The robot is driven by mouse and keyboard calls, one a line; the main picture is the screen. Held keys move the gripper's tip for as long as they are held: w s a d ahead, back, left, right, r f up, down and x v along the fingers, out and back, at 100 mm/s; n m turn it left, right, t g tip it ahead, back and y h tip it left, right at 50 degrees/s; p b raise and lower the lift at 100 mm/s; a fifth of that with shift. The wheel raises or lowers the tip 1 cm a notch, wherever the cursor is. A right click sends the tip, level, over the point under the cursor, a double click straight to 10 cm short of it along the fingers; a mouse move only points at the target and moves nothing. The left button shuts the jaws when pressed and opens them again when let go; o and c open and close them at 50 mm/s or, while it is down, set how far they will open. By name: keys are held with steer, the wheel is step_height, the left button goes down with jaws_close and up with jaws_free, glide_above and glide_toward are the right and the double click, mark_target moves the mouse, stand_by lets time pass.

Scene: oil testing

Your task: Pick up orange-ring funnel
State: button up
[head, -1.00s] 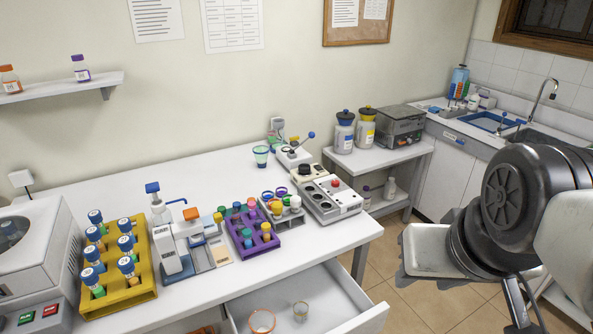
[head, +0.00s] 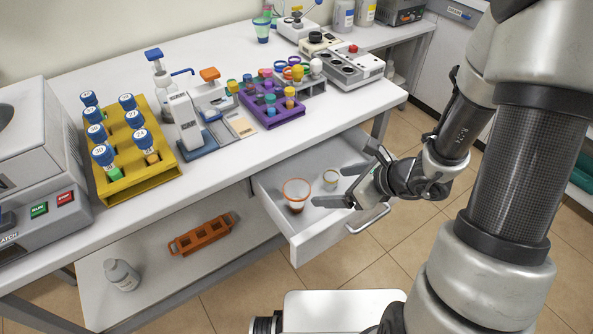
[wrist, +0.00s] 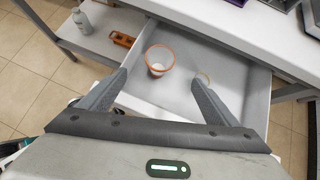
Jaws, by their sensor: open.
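The orange-ring funnel (head: 297,194), clear with an orange rim, is in the left part of the open drawer (head: 281,222), rim facing up. In the wrist view the funnel (wrist: 159,62) shows just beyond the space between my fingers. My gripper (head: 344,171) is open and empty over the right side of the drawer, to the right of the funnel and apart from it. In the wrist view my gripper (wrist: 158,76) has its fingers spread on either side of the funnel's line.
A smaller yellow-rimmed vessel (head: 331,178) stands close to the funnel in the drawer, partly behind my right finger in the wrist view. The white bench (head: 226,163) above holds several tube racks. An orange rack (head: 201,236) and a bottle (head: 121,275) are on the lower shelf.

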steer(key=b, duration=0.3)
glide_toward(298, 189)
steer(key=x, duration=0.4)
steer(key=shift+s+d+f, duration=0.1)
steer(key=shift+d+f, duration=0.1)
steer(key=shift+f, duration=0.05)
steer(key=shift+a+x, duration=0.25)
steer(key=shift+x, duration=2.9)
steer(key=shift+r, duration=0.25)
steer(key=c, duration=1.2)
